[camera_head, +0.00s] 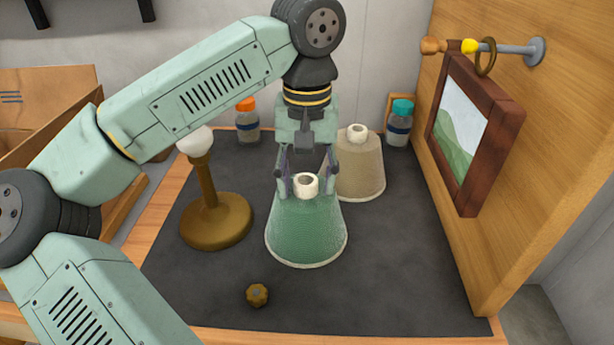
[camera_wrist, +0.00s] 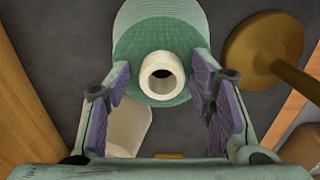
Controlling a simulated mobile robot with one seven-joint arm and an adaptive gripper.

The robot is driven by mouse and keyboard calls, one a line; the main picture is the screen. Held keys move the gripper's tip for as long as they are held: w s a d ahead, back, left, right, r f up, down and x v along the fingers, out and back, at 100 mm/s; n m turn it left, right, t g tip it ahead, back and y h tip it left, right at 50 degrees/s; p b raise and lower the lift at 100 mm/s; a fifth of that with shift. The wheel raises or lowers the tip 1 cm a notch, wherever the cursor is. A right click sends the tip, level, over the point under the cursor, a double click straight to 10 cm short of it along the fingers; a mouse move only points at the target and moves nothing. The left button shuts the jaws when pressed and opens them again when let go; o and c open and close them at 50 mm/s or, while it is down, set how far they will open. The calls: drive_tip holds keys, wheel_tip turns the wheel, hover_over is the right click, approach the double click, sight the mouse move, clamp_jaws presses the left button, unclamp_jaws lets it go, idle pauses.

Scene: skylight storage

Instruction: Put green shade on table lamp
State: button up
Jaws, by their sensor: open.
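The green shade (camera_head: 306,235) stands upright on the dark mat, with a white collar at its top. It also shows in the wrist view (camera_wrist: 160,35), with its collar (camera_wrist: 162,75) between my finger pads. My gripper (camera_head: 306,185) is open above the green shade, its fingers on either side of the collar; in the wrist view the pads (camera_wrist: 162,90) are apart from the collar. The table lamp (camera_head: 213,212) stands to the left, with a brass base and stem and a bare white bulb (camera_head: 195,141). Its base shows at the right of the wrist view (camera_wrist: 265,50).
A beige shade (camera_head: 358,168) stands just behind the green one. A brown knob (camera_head: 257,294) lies on the mat (camera_head: 390,280) in front. Orange-capped (camera_head: 247,122) and teal-capped (camera_head: 399,125) bottles stand at the back. A framed picture (camera_head: 472,135) hangs on the wooden panel at right.

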wheel_tip(320, 180, up, 12)
drive_tip(key=shift+r, duration=0.15)
idle(0.3)
